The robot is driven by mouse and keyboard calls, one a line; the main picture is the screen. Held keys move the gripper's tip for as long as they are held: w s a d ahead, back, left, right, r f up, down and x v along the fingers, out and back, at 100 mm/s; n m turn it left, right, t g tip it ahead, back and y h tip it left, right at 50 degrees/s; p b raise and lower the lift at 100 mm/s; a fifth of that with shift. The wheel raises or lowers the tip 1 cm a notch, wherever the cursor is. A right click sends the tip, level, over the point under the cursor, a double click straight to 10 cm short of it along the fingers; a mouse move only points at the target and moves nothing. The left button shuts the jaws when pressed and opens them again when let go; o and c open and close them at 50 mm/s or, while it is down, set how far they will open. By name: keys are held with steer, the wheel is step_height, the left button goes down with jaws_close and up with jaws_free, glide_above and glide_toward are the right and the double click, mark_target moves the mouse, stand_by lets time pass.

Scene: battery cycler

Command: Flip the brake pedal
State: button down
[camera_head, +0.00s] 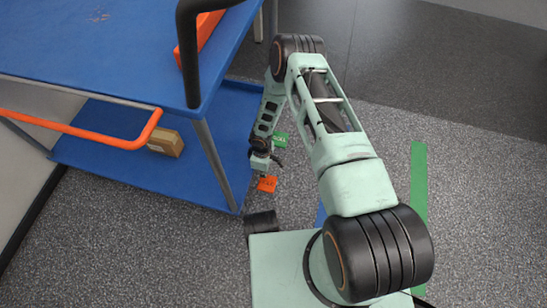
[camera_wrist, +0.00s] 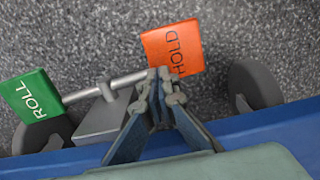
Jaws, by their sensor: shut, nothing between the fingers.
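The brake pedal has a green plate marked ROLL (camera_wrist: 32,95) at the left and an orange plate marked HOLD (camera_wrist: 173,47) at the right in the wrist view. A grey bar (camera_wrist: 104,88) runs from the green plate toward the orange one over a grey bracket (camera_wrist: 104,118). My gripper (camera_wrist: 160,82) is shut and empty, its tips at the near edge of the orange plate; I cannot tell if they touch. In the head view my gripper (camera_head: 262,168) is between the green plate (camera_head: 281,139) and the orange plate (camera_head: 267,184). Which plate is lower is unclear.
A blue cart (camera_head: 105,50) stands at the left with a lower shelf (camera_head: 130,170), metal legs and an orange rail (camera_head: 90,132). A cardboard box (camera_head: 166,142) lies on that shelf. Dark wheels (camera_wrist: 252,88) flank the pedal.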

step_height(320, 180, up, 7)
steer(key=p, duration=0.4)
stand_by(0.5)
stand_by(0.4)
